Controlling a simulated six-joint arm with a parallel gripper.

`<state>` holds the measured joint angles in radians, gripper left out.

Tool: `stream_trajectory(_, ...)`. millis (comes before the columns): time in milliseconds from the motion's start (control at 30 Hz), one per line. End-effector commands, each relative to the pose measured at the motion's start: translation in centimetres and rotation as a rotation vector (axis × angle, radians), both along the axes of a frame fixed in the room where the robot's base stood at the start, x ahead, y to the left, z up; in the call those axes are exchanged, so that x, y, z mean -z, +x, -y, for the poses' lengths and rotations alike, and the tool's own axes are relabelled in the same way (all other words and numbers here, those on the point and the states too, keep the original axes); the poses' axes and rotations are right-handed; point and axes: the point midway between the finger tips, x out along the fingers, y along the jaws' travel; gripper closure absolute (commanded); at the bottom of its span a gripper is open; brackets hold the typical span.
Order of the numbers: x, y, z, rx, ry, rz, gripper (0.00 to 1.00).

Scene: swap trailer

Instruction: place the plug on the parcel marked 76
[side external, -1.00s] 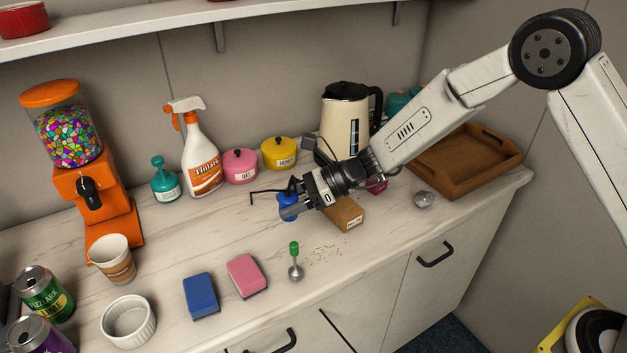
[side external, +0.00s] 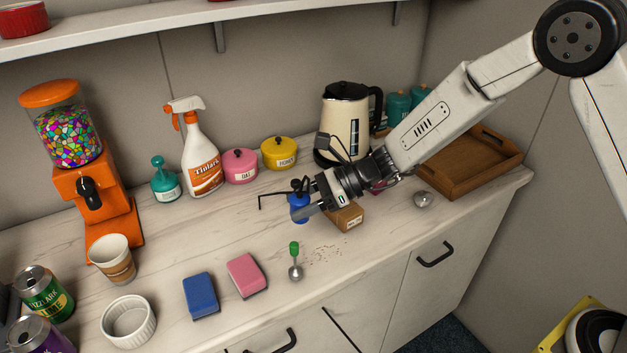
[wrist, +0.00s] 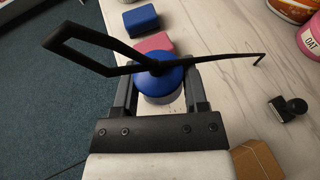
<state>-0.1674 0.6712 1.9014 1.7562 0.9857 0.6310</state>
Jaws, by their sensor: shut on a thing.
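My gripper (side external: 312,208) is shut on a blue domed thing (wrist: 164,80), which has a pale lower part and a long bent black bar across its top. It may be the plug; its shape does not settle this. In the side view the held blue thing (side external: 298,207) is at the left end of my gripper, just left of the parcel. The box's corner also shows in the wrist view (wrist: 255,160).
A green-handled metal thing (side external: 295,262) stands in front, near crumbs. A pink sponge (side external: 246,274) and blue sponge (side external: 200,296) lie to the left. A kettle (side external: 342,122), canisters and a wooden tray (side external: 472,185) stand behind. A small black thing (wrist: 288,108) stands near the parcel.

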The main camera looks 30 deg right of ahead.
Motion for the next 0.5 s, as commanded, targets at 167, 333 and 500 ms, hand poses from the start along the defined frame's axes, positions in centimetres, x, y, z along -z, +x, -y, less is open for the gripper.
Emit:
stream_trajectory(167,-0.2,0.0,0.5,0.005,0.0,0.001,1.0)
stream_trajectory(333,-0.8,-0.3,2.6,0.023,-0.002,0.004,1.0)
stream_trajectory(500,-1.9,-1.2,6.3,0.054,-0.003,0.007,1.0)
